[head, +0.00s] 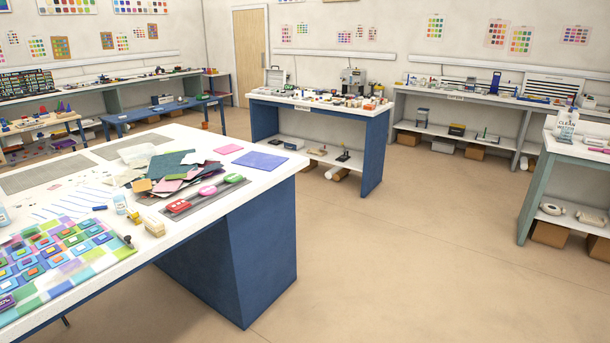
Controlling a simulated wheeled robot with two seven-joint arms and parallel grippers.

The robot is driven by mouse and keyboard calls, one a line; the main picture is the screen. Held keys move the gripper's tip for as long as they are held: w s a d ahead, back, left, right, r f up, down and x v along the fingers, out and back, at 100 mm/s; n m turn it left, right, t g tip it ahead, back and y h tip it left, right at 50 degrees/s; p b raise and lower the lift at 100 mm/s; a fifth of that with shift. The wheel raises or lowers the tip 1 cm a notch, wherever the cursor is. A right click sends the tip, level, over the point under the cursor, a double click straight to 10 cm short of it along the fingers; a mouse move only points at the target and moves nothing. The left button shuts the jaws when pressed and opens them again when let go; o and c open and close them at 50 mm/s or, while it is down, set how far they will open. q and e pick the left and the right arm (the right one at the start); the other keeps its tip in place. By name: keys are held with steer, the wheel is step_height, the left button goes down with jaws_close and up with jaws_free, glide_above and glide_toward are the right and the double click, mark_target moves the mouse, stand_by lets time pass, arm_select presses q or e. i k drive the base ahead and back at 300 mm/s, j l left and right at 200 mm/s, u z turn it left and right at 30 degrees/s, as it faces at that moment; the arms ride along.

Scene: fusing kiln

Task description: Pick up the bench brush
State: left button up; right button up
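A small tan, block-shaped item (154,227) lies near the front edge of the white-topped blue bench (262,183). It may be the bench brush, but it is too small here to tell bristles from handle. A smaller yellow block (135,218) lies just left of it, and a dark knob-like item (128,240) is near the edge below. No other brush can be made out clearly. Neither of my grippers shows in the head view.
The near bench also holds a grey strip with red, pink and green pieces (208,191), a pile of coloured sheets (173,163), a small jar (120,204) and coloured tiles (60,240). Open floor (400,260) lies right of it. A second cluttered bench (372,125) stands behind.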

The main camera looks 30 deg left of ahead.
mark_target(154, 226)
steer(key=i+j+u, duration=0.1)
steer(key=i+u, duration=0.95)
steer(key=u, duration=0.15)
steer(key=i+l+u, duration=0.25)
steer(key=u, duration=0.15)
